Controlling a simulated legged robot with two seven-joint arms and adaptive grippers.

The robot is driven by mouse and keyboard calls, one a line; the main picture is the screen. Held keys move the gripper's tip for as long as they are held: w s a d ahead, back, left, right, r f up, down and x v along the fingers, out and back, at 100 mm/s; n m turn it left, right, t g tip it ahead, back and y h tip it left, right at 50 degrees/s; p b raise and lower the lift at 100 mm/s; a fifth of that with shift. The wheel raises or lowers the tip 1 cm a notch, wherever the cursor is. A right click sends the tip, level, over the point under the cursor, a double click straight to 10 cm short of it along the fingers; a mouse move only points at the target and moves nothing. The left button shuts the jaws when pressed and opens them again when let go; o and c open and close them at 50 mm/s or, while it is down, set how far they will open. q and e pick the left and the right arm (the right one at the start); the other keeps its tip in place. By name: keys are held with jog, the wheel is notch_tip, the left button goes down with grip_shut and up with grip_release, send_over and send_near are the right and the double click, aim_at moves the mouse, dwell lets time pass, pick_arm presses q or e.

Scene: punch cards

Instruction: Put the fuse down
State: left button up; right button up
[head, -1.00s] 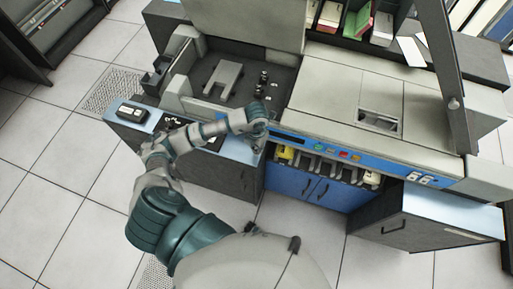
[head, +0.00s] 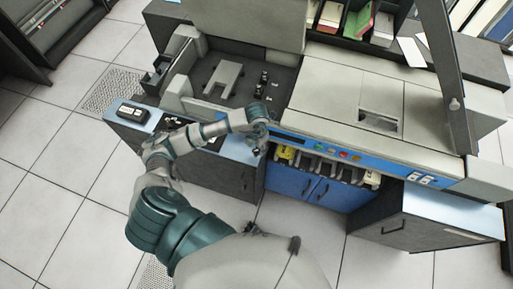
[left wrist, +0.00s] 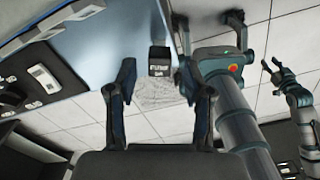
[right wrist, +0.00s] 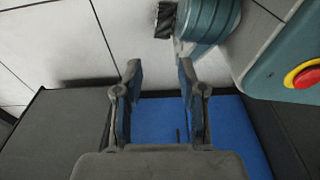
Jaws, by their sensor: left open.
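In the left wrist view a small black block with a white label, apparently the fuse (left wrist: 160,62), shows just beyond and between the fingertips. It is beside the end of a light blue ledge (left wrist: 95,55); I cannot tell whether it rests on it. My left gripper (left wrist: 157,82) is open, with a gap on both sides of the block. In the head view the left gripper (head: 258,148) is at the right end of the ledge, and a tiny dark thing shows at its tips. My right gripper (right wrist: 160,78) is open and empty in the right wrist view, above a blue surface.
A black box with a white label (head: 132,111) sits on the ledge's left end. A blue cabinet (head: 310,188) stands right of the left gripper, under a panel with coloured buttons (head: 343,155). An angled cabinet (head: 420,225) is at right. Tiled floor (head: 60,170) is clear at left.

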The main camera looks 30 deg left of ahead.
aim_at(257, 150)
pick_arm(q)
notch_tip(257, 150, up, 10)
jog(key=shift+r, duration=0.2)
jog(key=shift+d, duration=0.1)
dwell(0.4)
